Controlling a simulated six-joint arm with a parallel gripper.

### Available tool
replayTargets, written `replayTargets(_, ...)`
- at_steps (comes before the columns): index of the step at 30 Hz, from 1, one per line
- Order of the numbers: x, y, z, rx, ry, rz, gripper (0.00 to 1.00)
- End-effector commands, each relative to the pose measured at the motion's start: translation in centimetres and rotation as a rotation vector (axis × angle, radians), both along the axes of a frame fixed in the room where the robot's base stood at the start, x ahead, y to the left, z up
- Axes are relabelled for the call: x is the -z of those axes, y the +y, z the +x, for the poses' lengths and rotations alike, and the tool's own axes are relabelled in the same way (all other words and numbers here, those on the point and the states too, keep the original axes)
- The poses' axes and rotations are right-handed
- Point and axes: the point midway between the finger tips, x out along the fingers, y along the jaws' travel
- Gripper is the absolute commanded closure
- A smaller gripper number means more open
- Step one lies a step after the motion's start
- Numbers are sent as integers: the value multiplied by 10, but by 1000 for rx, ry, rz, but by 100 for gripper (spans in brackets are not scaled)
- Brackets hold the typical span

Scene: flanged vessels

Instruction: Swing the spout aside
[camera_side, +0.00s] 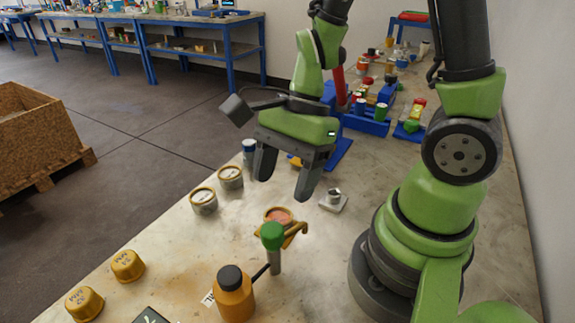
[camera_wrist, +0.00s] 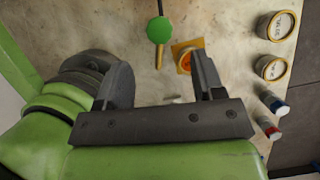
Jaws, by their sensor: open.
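My gripper (camera_side: 286,182) hangs open and empty above the table, with its two fingers pointing down and well apart. The green cap also shows in the wrist view (camera_wrist: 160,30). Behind the post is a round cup (camera_side: 278,214) with a golden piece (camera_side: 296,236) beside it. I cannot tell which part is the spout.
An orange bottle with a black lid (camera_side: 234,294) stands at the front. A small grey flanged fitting (camera_side: 334,201) sits right of my gripper. Two labelled tins (camera_side: 204,200) (camera_side: 230,177) and two golden caps (camera_side: 127,265) (camera_side: 84,303) line the left side.

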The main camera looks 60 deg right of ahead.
Motion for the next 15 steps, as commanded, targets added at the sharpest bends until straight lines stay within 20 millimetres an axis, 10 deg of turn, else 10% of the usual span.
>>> replayTargets(15, -10, -5, -1, 1, 4, -6, 38)
